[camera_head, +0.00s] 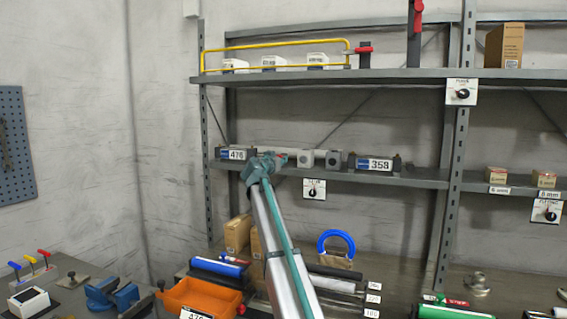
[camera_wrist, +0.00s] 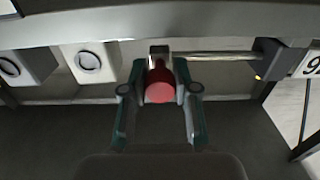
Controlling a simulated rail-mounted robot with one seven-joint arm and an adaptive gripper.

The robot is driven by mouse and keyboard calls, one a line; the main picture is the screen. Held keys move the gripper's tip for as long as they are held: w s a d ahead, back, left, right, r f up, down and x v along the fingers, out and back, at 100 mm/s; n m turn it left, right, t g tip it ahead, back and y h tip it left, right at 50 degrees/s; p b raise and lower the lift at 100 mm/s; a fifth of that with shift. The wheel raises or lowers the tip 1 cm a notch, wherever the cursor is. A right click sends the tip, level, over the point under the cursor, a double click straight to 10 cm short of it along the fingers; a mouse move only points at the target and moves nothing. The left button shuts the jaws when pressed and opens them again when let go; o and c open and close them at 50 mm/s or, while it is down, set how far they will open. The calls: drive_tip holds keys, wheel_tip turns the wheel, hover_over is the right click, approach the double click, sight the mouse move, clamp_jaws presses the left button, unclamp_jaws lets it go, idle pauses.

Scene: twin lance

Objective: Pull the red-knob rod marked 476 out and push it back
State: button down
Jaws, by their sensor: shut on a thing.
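A shelf unit marked 476 (camera_head: 237,154) sits at the left of the middle shelf in the head view. My gripper (camera_head: 268,164) is at its right end, in front of the shelf. In the wrist view my gripper (camera_wrist: 160,78) has one finger on each side of a red knob (camera_wrist: 160,88) and is shut on it. A bare metal rod (camera_wrist: 215,57) runs from behind the knob to a dark block (camera_wrist: 270,62) at the right. An upside-down label (camera_wrist: 312,64) beside that block is partly cut off. The knob is mostly hidden by my gripper in the head view.
Two pale blocks (camera_head: 305,158) (camera_head: 333,160) stand right of my gripper, before a unit marked 358 (camera_head: 380,164). A dial plate (camera_head: 314,189) hangs under the shelf edge. The upper shelf (camera_head: 400,76) lies above, and a blue ring (camera_head: 336,240) stands below.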

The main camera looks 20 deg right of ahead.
drive_tip(key=c, duration=1.3)
unclamp_jaws()
drive_tip(key=shift+s+d+f, duration=0.1)
drive_tip(key=shift+s+d, duration=0.05)
drive_tip(key=shift+d, duration=0.05)
drive_tip(key=o, duration=0.4)
drive_tip(key=shift+s+d, duration=0.1)
drive_tip(key=shift+d, duration=0.05)
drive_tip(key=shift+o, duration=0.2)
drive_tip(key=shift+a, duration=0.2)
drive_tip(key=shift+s+a, duration=0.1)
drive_tip(key=v, duration=1.1)
drive_tip(key=shift+s+a, duration=0.15)
drive_tip(key=shift+s, duration=0.05)
